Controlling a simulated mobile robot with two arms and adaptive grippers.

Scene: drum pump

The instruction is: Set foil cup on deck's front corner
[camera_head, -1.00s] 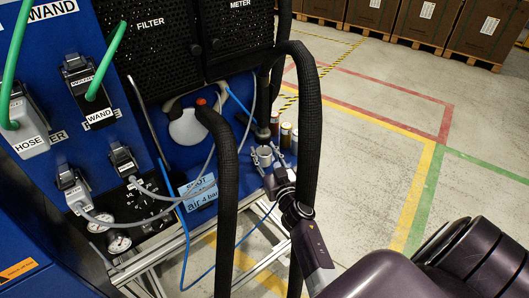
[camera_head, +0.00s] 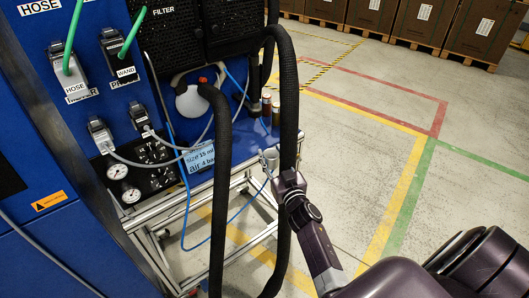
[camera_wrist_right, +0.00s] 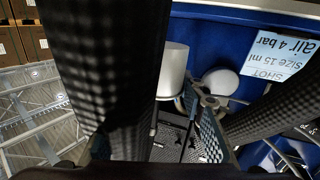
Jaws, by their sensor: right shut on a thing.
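My right gripper (camera_head: 270,162) is shut on the small grey foil cup (camera_head: 267,156) beside a thick black hose. In the right wrist view the cup (camera_wrist_right: 173,70) is a pale upright-sided cylinder at one patterned finger (camera_wrist_right: 208,130); the hose hides much of the other side. The blue deck (camera_head: 238,148) lies behind the gripper. The cup appears near its front right edge; I cannot tell whether it touches. My left gripper is not in view.
Two thick black hoses (camera_head: 289,110) (camera_head: 221,190) hang in front of the deck. Small canisters (camera_head: 266,107) stand at its back right, and a white round bottle (camera_head: 192,101) farther left. A blue shot-size label (camera_head: 199,158) is on the front. Open floor lies right.

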